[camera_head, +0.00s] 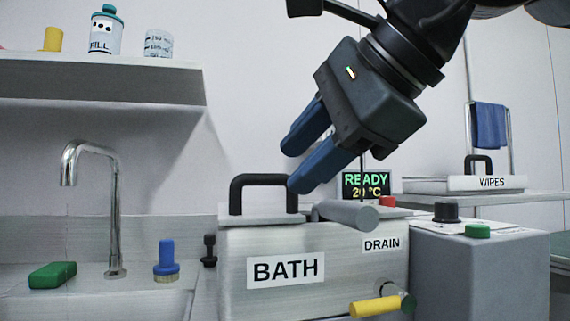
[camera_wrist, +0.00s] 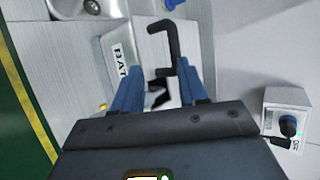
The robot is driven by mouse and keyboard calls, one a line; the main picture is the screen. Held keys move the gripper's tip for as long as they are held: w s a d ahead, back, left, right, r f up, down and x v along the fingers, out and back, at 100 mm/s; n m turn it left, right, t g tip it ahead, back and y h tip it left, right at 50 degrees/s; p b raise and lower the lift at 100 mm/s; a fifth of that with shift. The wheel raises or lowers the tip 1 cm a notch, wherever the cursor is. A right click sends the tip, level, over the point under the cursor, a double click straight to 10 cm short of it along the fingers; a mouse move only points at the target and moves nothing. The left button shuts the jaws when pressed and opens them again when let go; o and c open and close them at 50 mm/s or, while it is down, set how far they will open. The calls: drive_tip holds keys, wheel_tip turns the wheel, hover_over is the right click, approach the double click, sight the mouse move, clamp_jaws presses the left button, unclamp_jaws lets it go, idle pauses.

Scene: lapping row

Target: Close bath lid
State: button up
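The bath (camera_head: 235,270) is a grey metal box with a BATH label on its front, low in the middle of the head view. A black bar handle (camera_head: 264,180) stands up on its top at the left; it also shows beyond my fingers in the wrist view (camera_wrist: 170,45). I cannot make out the lid's edge or how far it is open. A dark patch shows between my fingers in the wrist view. My gripper (camera_head: 293,168), with two blue fingers, is open and empty. It hangs tilted above the bath, its fingertips close to the handle's right side.
A grey cylinder (camera_head: 347,214) lies on the bath's right top. A yellow-handled drain valve (camera_head: 375,307) sticks out in front. A grey box with knobs (camera_head: 480,270) stands right, a WIPES box (camera_head: 465,184) behind. A tap (camera_head: 113,215) and blue brush (camera_head: 166,258) stand left.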

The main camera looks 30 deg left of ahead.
drive_tip(key=shift+v, duration=1.4)
drive_tip(key=shift+a+r, duration=0.1)
drive_tip(key=shift+r, duration=0.1)
